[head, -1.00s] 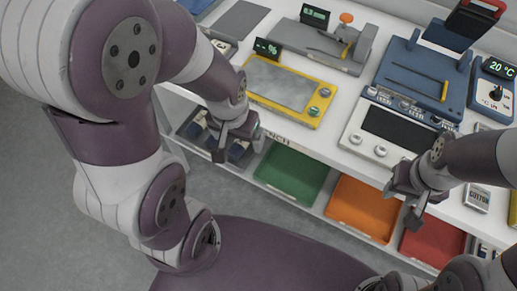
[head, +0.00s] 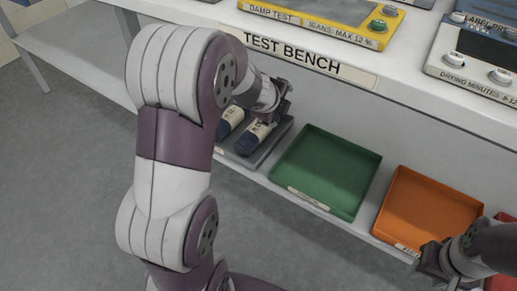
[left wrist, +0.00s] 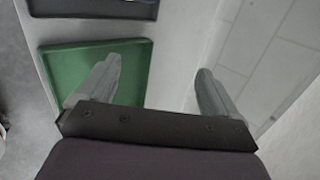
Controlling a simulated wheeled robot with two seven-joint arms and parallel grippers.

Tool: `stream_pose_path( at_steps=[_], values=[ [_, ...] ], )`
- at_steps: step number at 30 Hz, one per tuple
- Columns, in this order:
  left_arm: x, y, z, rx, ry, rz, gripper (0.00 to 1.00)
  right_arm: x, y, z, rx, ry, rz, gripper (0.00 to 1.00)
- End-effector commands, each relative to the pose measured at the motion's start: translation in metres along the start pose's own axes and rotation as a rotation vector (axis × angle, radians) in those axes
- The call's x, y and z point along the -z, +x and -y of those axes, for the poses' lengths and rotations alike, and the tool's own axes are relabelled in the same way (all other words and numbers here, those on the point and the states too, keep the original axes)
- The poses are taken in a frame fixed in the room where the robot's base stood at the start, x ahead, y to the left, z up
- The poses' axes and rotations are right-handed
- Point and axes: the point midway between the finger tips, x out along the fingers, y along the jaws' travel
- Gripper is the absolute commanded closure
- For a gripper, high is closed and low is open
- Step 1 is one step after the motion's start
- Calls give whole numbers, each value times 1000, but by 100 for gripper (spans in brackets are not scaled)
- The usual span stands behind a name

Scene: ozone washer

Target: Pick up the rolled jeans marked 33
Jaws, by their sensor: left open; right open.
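Two dark-blue rolled jeans with pale bands, a left roll (head: 226,125) and a right roll (head: 252,138), lie side by side in a grey tray (head: 273,143) on the lower shelf. Their markings are too small to read, so I cannot tell which is 33. My left gripper (head: 276,108) is just above and to the right of the rolls, partly hiding the tray. In the left wrist view its two fingers (left wrist: 158,75) are spread with nothing between them. My right gripper (head: 436,262) is open, in front of the orange tray, away from the jeans.
A green tray (head: 326,162) and an orange tray (head: 433,205), both empty, stand right of the grey tray. The test bench edge (head: 300,60) overhangs the shelf behind my left gripper. Grey floor lies in front.

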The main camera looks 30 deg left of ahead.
Motion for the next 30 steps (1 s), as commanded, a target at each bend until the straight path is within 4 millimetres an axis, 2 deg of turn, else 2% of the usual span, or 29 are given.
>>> stream_pose_path(
  at_steps=[1, 3, 6, 9, 12, 16, 24, 30],
  values=[
    [-6, 12, 6, 14, 209, -38, 6, 0, 2, 0, 0, 0, -1, 57],
    [-14, 24, 10, 12, 548, -104, 6, 0, 1, 0, 0, 0, 0, 57],
    [-31, 37, -3, -37, 962, -192, 6, 0, 0, 0, 0, 0, 0, 57],
    [-52, 43, -23, -110, 1262, -268, 6, 0, 0, 0, 0, 0, 0, 57],
    [-71, 45, -38, -176, 1450, -324, 6, 0, 1, 0, 0, 0, 0, 57],
    [-83, 51, -52, -221, 1553, -359, 6, -1, 6, 0, 0, 0, 0, 57],
    [-79, 107, -75, -223, 1563, -359, 6, -5, 41, 0, 0, 0, 1, 57],
    [-78, 124, -81, -223, 1561, -357, 6, -6, 52, 0, 0, 0, 0, 57]
  ],
)
